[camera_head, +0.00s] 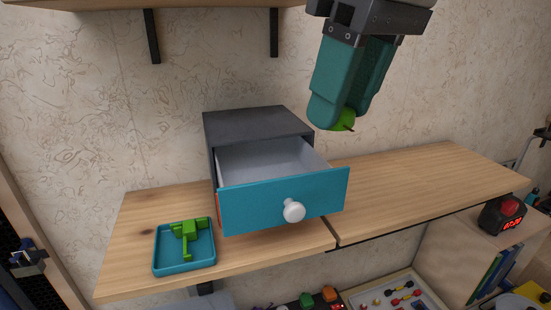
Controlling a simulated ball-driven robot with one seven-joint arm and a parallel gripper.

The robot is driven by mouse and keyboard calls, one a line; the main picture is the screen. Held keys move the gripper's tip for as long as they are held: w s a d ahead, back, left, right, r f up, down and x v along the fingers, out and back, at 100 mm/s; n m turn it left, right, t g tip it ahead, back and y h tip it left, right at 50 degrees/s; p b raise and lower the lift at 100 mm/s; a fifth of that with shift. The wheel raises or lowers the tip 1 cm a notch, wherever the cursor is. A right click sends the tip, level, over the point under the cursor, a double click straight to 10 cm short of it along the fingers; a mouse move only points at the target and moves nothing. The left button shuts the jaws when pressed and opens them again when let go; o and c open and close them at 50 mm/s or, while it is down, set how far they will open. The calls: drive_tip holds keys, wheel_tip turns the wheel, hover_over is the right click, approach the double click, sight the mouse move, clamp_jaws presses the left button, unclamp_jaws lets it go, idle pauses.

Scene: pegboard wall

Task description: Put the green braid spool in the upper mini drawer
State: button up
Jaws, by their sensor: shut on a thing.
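My gripper (340,122) is at the upper right, its teal fingers pointing down, shut on the green braid spool (346,121). Only part of the spool shows between the fingertips; the rest is hidden. It is held in the air, above and to the right of the drawer. The upper mini drawer (262,202) has a blue front with a white knob (293,211). It is pulled out of a dark grey cabinet (258,124). The visible part of its pale inside looks empty.
The cabinet stands on a wooden shelf (130,242). A teal tray (185,267) holding a green object (188,231) lies at left. The shelf right of the drawer is bare. A higher shelf has black brackets (152,37).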

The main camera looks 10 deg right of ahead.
drive_tip(key=w+a+f, duration=0.1)
drive_tip(key=f, duration=0.1)
drive_tip(key=w+a+f+p, duration=0.1)
drive_tip(key=a+f, duration=0.1)
drive_tip(key=w+a+f, duration=0.2)
drive_tip(key=shift+a+f, duration=0.2)
drive_tip(key=shift+f, duration=0.05)
drive_tip(key=shift+s+p+x, duration=0.15)
drive_tip(key=shift+p+x, duration=0.25)
drive_tip(key=shift+x, duration=0.45)
drive_tip(key=shift+s+p+x, duration=0.2)
drive_tip(key=shift+p+x, duration=0.2)
drive_tip(key=shift+x, duration=0.4)
drive_tip(key=shift+d+f, duration=0.15)
drive_tip(key=shift+d, duration=0.05)
drive_tip(key=shift+f, duration=0.15)
drive_tip(key=o, duration=1)
drive_tip(key=b+v, duration=0.2)
drive_tip(key=v, duration=1)
